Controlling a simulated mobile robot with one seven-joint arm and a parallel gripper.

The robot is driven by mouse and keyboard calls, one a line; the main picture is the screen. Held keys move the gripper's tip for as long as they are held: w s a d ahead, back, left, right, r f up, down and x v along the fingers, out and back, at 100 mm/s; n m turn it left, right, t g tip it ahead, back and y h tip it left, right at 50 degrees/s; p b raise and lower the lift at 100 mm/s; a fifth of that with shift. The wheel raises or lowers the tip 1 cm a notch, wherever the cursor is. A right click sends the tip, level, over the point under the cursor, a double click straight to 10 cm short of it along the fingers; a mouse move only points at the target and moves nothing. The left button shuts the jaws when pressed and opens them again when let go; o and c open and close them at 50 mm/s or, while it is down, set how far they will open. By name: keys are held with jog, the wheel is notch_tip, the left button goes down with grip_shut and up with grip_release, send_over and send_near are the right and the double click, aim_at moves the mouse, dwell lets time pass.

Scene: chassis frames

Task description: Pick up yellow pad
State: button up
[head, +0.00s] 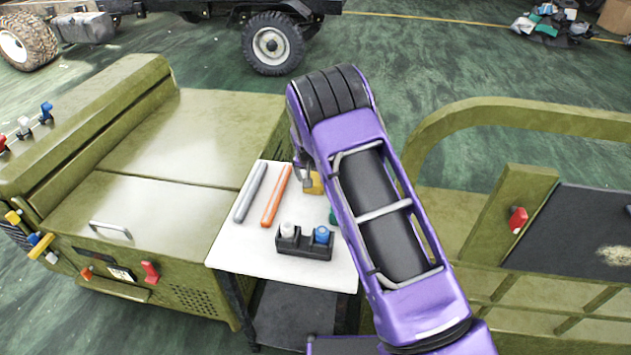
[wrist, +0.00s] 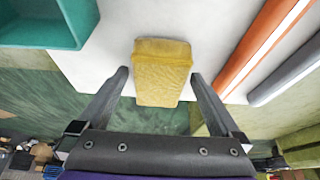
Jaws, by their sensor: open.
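The yellow pad (wrist: 162,75) is a rough-textured block on the white table top, near its edge. In the wrist view it lies between the two fingers of my gripper (wrist: 158,85), which are open with a gap on each side of it. In the head view only a small part of the yellow pad (head: 314,184) shows beside my purple arm, which hides the rest. My gripper (head: 304,178) is partly hidden there too, at the table's far right area.
On the white table (head: 230,247) lie a grey rod (head: 250,192) and an orange rod (head: 276,196). A black holder (head: 304,246) with a white-topped and a blue-topped bottle stands nearer. A teal bin (wrist: 45,38) is beside the pad. Olive vehicle bodywork flanks the table.

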aim_at(314, 178)
jog(key=shift+w+f, duration=0.2)
jog(key=shift+f, duration=0.2)
jog(key=shift+c, duration=0.2)
jog(key=c, duration=1.1)
notch_tip(314, 178, up, 10)
jog(key=shift+r+p, duration=0.1)
jog(key=shift+p, duration=0.4)
jog(key=shift+c, duration=0.2)
